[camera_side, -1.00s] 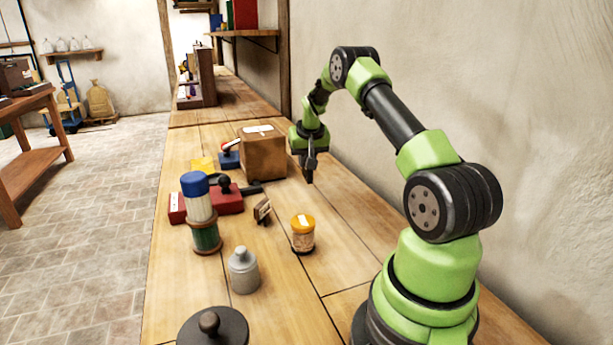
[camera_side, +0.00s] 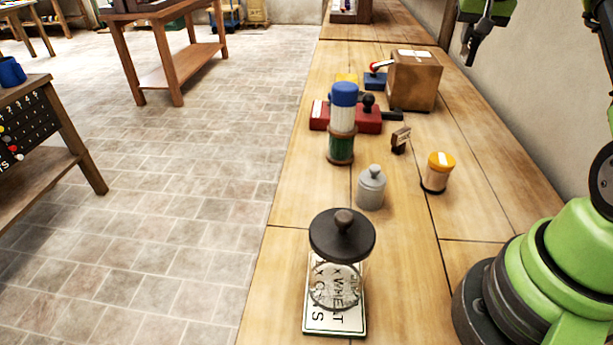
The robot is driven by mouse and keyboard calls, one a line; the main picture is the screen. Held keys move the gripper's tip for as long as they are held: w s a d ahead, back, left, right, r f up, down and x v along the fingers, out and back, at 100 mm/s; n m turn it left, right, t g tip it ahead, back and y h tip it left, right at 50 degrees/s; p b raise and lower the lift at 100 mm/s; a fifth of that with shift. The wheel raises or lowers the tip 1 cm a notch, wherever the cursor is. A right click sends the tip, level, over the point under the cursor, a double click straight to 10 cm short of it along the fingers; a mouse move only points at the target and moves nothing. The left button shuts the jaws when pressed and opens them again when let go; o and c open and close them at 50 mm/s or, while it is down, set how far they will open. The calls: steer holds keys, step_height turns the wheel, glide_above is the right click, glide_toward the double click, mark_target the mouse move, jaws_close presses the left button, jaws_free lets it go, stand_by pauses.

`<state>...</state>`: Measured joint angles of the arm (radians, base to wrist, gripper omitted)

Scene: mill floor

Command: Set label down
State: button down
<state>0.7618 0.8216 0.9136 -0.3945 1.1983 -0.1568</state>
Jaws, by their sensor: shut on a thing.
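My gripper (camera_side: 470,52) is at the top right, to the right of the cardboard box (camera_side: 413,85) and above the wooden bench. Its dark fingers point down, and its upper part is cut off by the frame. It is shut on the label, which is too small and dark to make out between the fingers. The box has a white label (camera_side: 415,54) on its top. I cannot tell the exact height of the fingers above the bench.
A red tool (camera_side: 367,121), a blue-capped cylinder (camera_side: 343,95), a small dark stamp-like block (camera_side: 401,139), an orange-lidded jar (camera_side: 438,172), a grey bottle (camera_side: 371,187) and a black-lidded glass jar (camera_side: 342,237) over a lettered sign (camera_side: 335,321) stand on the bench. The bench's right side is mostly clear.

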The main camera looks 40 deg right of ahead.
steer(key=w+a, duration=0.4)
steer(key=a, duration=0.7)
steer(key=w+a, duration=0.4)
steer(key=a, duration=0.7)
steer(key=s+a+n, duration=0.1)
steer(key=s+a, duration=0.1)
steer(key=a, duration=0.8)
steer(key=s+a, duration=0.3)
steer(key=a, duration=0.7)
steer(key=shift+f, duration=10.5)
steer(key=shift+f, duration=0.15)
steer(key=c, duration=1.1)
jaws_free()
